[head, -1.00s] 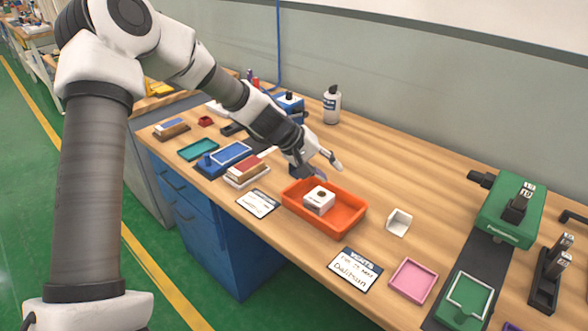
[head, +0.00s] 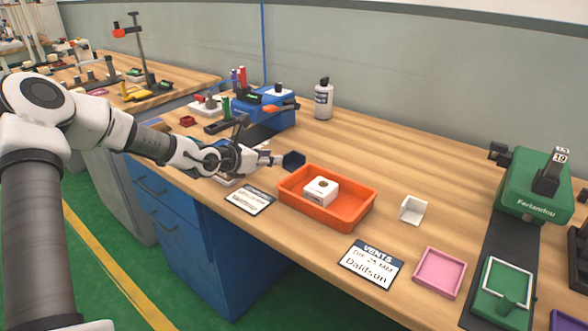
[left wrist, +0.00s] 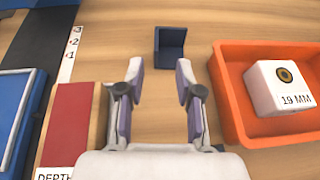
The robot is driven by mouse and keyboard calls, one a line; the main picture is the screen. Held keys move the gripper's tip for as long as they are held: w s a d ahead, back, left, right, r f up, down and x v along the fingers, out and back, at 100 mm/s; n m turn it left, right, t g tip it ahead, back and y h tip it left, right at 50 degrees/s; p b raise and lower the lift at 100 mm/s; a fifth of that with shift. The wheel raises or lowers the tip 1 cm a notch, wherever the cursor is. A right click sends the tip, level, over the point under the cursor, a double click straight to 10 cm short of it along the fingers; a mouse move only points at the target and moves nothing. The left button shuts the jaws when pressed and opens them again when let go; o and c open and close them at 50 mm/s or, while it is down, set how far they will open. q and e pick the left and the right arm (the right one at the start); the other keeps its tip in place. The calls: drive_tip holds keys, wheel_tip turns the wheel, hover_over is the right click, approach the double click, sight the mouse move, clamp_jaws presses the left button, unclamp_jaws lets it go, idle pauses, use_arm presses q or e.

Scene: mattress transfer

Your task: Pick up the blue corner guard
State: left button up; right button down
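The blue corner guard (head: 293,160) is a small dark blue angled piece on the wooden bench, left of the orange tray. In the left wrist view the corner guard (left wrist: 170,48) stands just beyond the fingertips, roughly between their lines. My left gripper (head: 264,151) is low over the bench beside it. In the left wrist view the left gripper (left wrist: 161,76) is open and empty, with a gap between it and the guard. My right gripper is not in view.
The orange tray (head: 290,203) holding a white block (head: 321,190) is close on the right. A red-topped block (left wrist: 70,125) and a blue tray (left wrist: 14,115) lie on the left. A white corner piece (head: 413,209) stands farther right.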

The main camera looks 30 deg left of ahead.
sight(281, 170)
use_arm(q)
drive_tip(key=x, duration=0.5)
drive_tip(key=shift+w+a+f, duration=0.25)
drive_tip(key=shift+w+f, duration=0.05)
drive_tip(key=shift+f, duration=0.05)
drive_tip(key=shift+s, duration=0.1)
drive_tip(key=c, duration=0.3)
clamp_jaws()
drive_tip(key=shift+r, duration=0.1)
